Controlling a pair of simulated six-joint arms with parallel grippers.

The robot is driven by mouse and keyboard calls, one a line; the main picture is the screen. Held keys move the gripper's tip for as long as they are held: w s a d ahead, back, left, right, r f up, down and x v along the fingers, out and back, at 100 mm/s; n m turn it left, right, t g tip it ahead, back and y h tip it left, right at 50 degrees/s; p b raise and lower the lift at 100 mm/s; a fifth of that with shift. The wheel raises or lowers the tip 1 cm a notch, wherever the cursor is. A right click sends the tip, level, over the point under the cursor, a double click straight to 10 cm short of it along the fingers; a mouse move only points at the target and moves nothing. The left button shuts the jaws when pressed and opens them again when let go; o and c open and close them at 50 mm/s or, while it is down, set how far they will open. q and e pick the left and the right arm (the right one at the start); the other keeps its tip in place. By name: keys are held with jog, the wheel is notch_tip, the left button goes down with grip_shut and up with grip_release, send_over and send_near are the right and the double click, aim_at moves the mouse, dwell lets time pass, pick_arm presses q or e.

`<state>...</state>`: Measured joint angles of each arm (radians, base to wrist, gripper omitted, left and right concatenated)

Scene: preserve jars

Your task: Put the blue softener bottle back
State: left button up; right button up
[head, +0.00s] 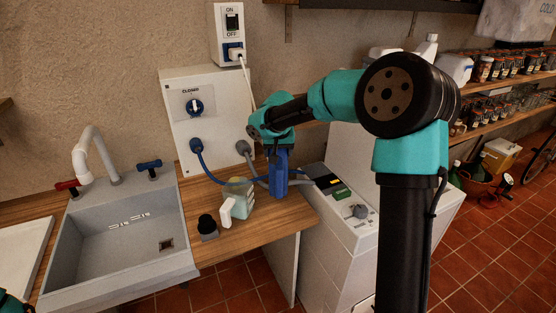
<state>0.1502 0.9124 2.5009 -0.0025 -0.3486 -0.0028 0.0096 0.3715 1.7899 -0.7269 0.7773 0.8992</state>
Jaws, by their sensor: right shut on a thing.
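The blue softener bottle (279,182) is upright at the right part of the wooden counter (251,237), in front of the grey hose. My right gripper (275,153) comes down from above and is shut on the bottle's top. The arm and gripper hide the top of the bottle. I cannot tell whether its base touches the counter. A teal piece of my left arm shows at the bottom left corner; my left gripper is not in view.
A pale container with a white handle (227,211) and a small black-topped item (208,226) stand left of the bottle. The sink (120,240) is at left, the white machine (333,225) at right. A valve panel (195,92) with hoses stands behind.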

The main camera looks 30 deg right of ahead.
jog(key=shift+f, duration=1.85)
jog(key=o, duration=1.1)
jog(key=v, duration=1.2)
